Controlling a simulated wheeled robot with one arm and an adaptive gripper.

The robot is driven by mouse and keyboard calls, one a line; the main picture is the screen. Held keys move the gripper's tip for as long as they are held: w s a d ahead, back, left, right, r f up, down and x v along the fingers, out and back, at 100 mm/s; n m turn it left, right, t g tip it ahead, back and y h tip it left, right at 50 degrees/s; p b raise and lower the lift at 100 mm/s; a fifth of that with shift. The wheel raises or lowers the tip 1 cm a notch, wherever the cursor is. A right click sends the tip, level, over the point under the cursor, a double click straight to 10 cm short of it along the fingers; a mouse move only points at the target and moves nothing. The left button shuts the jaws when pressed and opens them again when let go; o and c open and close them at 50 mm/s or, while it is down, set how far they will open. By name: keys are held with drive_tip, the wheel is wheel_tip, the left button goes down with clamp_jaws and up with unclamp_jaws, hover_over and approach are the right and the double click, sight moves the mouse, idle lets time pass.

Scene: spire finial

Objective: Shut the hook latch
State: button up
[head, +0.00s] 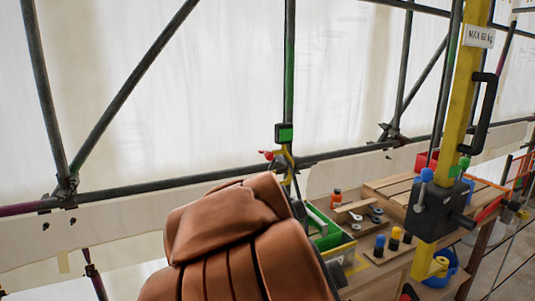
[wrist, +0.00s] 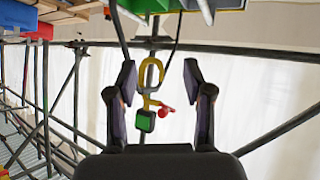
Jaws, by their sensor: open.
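The yellow hook (wrist: 151,76) hangs below a green-and-black box (wrist: 145,120), which also shows in the head view (head: 284,133). The wrist view shows them upside down. A small red piece (wrist: 166,111), which looks like the latch, sticks out sideways near the hook's top; it also shows in the head view (head: 266,154). Whether the latch closes the hook's mouth is too small to tell. My gripper (wrist: 159,72) is open and empty. The hook shows between its two dark fingers, apparently beyond them, with no clear contact. In the head view the hook's lower part is partly hidden.
A yellow post (head: 462,90) with a black handle (head: 485,112) stands at the right. A bench (head: 395,188) holds a green tray (head: 325,236), small tools and bottles. Dark scaffold tubes (head: 133,85) cross before pale sheeting. A blue bucket (head: 452,272) sits low right.

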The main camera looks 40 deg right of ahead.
sight(271, 157)
drive_tip(key=w+d+r+n+t+h+p, duration=0.1)
drive_tip(key=w+d+r+t, duration=0.3)
drive_tip(key=d+r, duration=0.2)
drive_tip(key=w+d+r+n+t+p, duration=0.1)
drive_tip(key=w+d+r+t, duration=0.25)
drive_tip(key=d+r, duration=0.2)
drive_tip(key=shift+w+d+f+n+t+y+p, duration=0.25)
drive_tip(key=shift+w+d+n+t+y+p, duration=0.3)
drive_tip(key=shift+w, duration=0.85)
drive_tip(key=shift+w+d+f+n+t+y+p, duration=0.3)
drive_tip(key=shift+w+y, duration=0.5)
drive_tip(key=shift+w, duration=0.6)
drive_tip(key=shift+w+d+f+n+t+y+p, duration=0.3)
drive_tip(key=shift+w+y+p, duration=0.35)
drive_tip(key=shift+w, duration=0.75)
drive_tip(key=shift+r, duration=0.1)
drive_tip(key=shift+c, duration=0.3)
clamp_jaws()
